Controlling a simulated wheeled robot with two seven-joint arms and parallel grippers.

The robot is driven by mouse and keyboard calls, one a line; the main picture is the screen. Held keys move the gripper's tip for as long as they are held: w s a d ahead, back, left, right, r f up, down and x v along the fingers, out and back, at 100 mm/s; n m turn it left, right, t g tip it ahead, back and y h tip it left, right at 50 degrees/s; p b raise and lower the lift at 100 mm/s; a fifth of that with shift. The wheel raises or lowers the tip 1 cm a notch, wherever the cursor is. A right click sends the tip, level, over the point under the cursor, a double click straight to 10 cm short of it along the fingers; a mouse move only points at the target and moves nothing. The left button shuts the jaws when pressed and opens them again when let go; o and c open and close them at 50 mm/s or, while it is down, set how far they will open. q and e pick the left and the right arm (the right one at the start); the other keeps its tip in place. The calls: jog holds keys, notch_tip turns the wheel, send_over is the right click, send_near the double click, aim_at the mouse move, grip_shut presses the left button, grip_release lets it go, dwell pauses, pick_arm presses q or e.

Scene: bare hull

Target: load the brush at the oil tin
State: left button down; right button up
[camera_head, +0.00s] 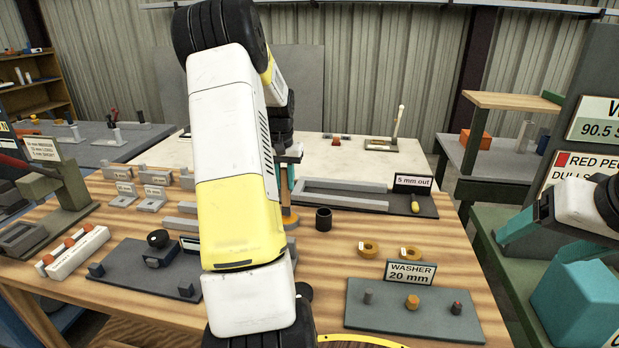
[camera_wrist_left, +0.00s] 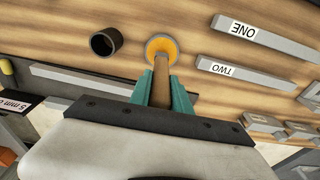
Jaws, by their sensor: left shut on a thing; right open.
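My left gripper (camera_wrist_left: 162,82) is shut on the brush (camera_wrist_left: 161,93), whose brown handle runs between the teal fingers. In the head view my left arm hides most of this gripper (camera_head: 289,155), and a strip of the brush (camera_head: 285,183) shows below it. The oil tin (camera_wrist_left: 151,42) is a round grey-rimmed tin with orange inside, on the wooden table. The brush end overlaps the tin's opening in the wrist view; I cannot tell whether it touches the oil. In the head view only the tin's edge (camera_head: 291,222) shows. My right gripper (camera_head: 520,268) is open, off the table's right side.
A dark cylinder (camera_head: 323,219) stands just right of the tin. A grey slotted fixture (camera_head: 345,194) lies behind it. A WASHER 20 mm sign (camera_head: 410,272) and a pad (camera_head: 372,319) with small parts are at front right. Labelled bars (camera_wrist_left: 260,36) lie beside the tin.

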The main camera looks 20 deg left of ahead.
aim_at(285, 168)
pick_arm(q)
jog(key=shift+f, duration=0.6)
dwell(1.1)
jog(key=shift+r, duration=3.55)
